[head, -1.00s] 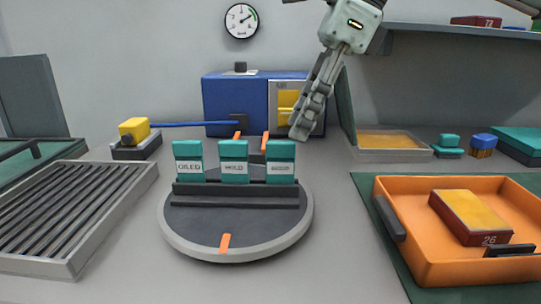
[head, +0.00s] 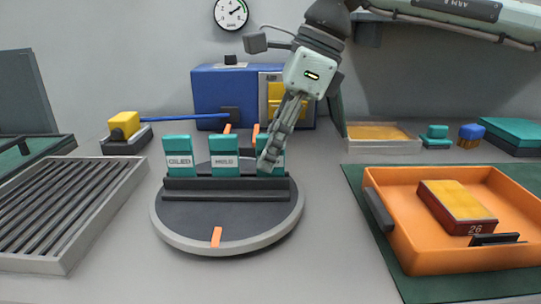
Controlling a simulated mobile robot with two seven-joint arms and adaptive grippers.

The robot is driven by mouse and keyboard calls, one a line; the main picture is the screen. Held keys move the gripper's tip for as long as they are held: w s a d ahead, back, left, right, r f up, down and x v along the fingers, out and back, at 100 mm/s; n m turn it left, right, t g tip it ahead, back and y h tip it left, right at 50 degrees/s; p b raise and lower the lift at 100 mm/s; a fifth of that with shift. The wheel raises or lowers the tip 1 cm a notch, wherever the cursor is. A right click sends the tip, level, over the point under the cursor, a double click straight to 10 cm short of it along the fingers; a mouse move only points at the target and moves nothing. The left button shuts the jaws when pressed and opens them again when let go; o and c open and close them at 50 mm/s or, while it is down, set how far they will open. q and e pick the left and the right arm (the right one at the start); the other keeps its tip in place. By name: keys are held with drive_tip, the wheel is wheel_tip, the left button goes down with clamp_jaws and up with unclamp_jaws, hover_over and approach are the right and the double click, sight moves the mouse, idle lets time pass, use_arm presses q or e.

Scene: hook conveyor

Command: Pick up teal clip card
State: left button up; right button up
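Three teal clip cards stand upright in a dark slotted rack on a round grey turntable (head: 230,238) in the head view. The left card (head: 179,158) has a white label that seems to read "OILED". The middle card (head: 225,158) has a label like "HOLD". The right card (head: 279,162) is partly hidden behind my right gripper (head: 267,163), whose fingertips are in front of or at its left side. Its label is covered. I cannot tell whether the fingers touch or hold the card. My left gripper is not in view.
An orange tray (head: 378,213) holding a yellow-topped block (head: 456,206) stands on a green mat at right. A slatted grey rack (head: 62,262) is at left. A blue box (head: 218,90) stands behind the turntable. Grey table is clear between turntable and tray.

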sight(260, 137)
clamp_jaws()
drive_tip(key=shift+r, duration=0.45)
drive_tip(key=r, duration=0.3)
drive_tip(key=shift+s+a+r+b, duration=0.25)
drive_tip(key=shift+s+r+b, duration=0.05)
drive_tip(key=shift+s, duration=0.05)
use_arm(q)
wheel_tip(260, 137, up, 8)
drive_tip(key=p, duration=0.3)
use_arm(e)
drive_tip(key=s+a+r, duration=0.5)
drive_tip(key=s+r, duration=0.4)
drive_tip(key=r, duration=0.2)
drive_tip(key=shift+a+r, duration=0.3)
drive_tip(key=shift+a, duration=0.1)
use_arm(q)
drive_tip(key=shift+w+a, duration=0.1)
use_arm(e)
drive_tip(key=shift+s, duration=0.1)
